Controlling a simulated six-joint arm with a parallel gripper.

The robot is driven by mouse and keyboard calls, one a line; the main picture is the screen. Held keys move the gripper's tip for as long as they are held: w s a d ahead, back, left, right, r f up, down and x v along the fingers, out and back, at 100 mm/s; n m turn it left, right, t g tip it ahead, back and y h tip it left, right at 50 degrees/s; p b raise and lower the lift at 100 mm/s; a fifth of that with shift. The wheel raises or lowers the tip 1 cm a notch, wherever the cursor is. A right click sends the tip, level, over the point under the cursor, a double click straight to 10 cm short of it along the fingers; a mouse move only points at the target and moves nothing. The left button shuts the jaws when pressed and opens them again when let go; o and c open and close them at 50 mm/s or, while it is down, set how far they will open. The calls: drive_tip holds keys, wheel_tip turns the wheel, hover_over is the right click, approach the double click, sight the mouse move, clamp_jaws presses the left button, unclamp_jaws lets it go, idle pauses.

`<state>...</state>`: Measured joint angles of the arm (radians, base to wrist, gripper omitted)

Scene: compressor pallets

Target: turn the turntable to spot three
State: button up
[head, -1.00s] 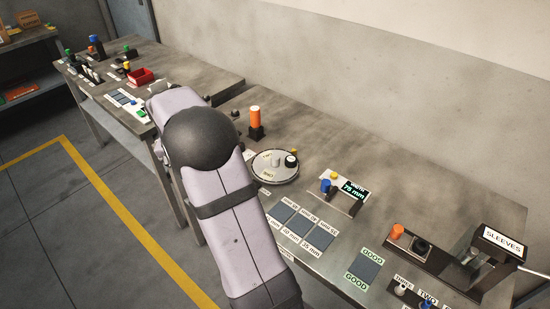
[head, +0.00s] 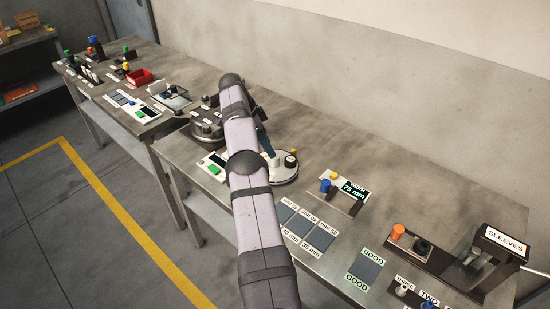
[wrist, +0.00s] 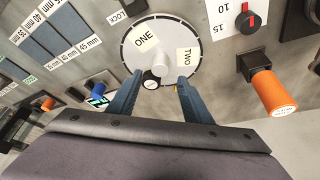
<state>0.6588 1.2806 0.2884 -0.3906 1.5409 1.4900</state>
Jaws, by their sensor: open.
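The turntable (wrist: 165,28) is a round pale disc in the wrist view, with labels ONE (wrist: 145,38) and TWO (wrist: 186,57) on its face. A pale post stands at its middle, and a black-topped knob (wrist: 152,83) stands near its rim. In the head view the turntable (head: 287,176) is partly hidden behind my arm. My gripper (wrist: 155,92) is open above the turntable's edge, its two blue fingers apart on either side of the black-topped knob. In the head view my gripper (head: 266,145) hangs over the disc. I cannot tell whether the fingers touch it. No label THREE shows on the disc.
An orange cylinder in a black holder (wrist: 270,92) and a dial (wrist: 246,18) stand right of the turntable in the wrist view. A LOCK label (wrist: 122,15) is at its left. In the head view, a gauge display (head: 354,190) and marked pads (head: 301,224) lie to the right.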

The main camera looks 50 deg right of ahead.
sight(275, 162)
drive_tip(key=shift+b+x, duration=0.75)
drive_tip(key=shift+x, duration=2.95)
clamp_jaws()
